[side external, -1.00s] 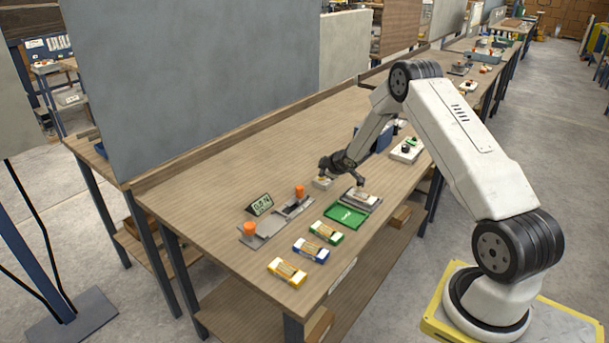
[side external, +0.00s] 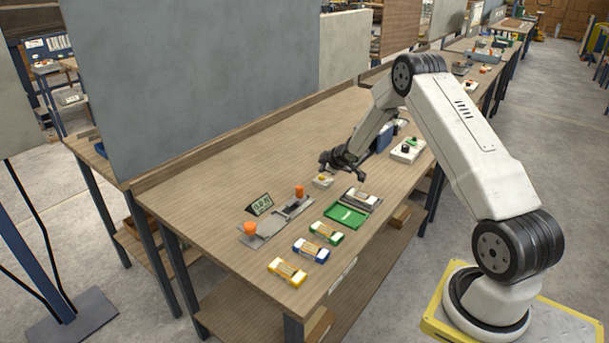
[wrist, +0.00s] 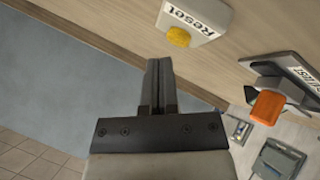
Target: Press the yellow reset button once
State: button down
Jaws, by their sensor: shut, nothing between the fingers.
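The yellow reset button (wrist: 179,37) sits on a small pale box labelled "Reset" (wrist: 200,18) in the wrist view. In the side view the reset box (side external: 322,181) is on the bench, with the button a small yellow spot on its top. My gripper (side external: 326,163) is above the box and apart from it. In the wrist view my gripper (wrist: 158,68) has its two dark fingers together with nothing between them. The fingertips appear just short of the button in that picture; the exact height gap is hard to tell.
A display (side external: 260,204) and a grey fixture with orange knobs (side external: 275,222) stand left of the reset box. A green tray (side external: 346,215) and several coloured cartridges (side external: 311,250) lie towards the front edge. A white box (side external: 407,151) stands to the right. The bench behind is clear.

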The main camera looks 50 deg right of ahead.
aim_at(323, 177)
jog(key=shift+r, duration=0.1)
jog(key=shift+r, duration=2.4)
jog(key=s+a+r+m+g, duration=0.1)
jog(key=s+a+r+m, duration=0.2)
jog(key=a, duration=0.6)
jog(key=s+a+r+g, duration=0.25)
jog(key=s+a, duration=0.25)
jog(key=a, duration=0.4)
jog(key=s+a+m+g+y, duration=0.2)
jog(key=s+a, duration=1.2)
jog(key=s, duration=0.3)
jog(key=shift+a+r+g+y, duration=0.2)
jog(key=shift+r+g+y, duration=0.15)
jog(key=shift+r+y, duration=0.05)
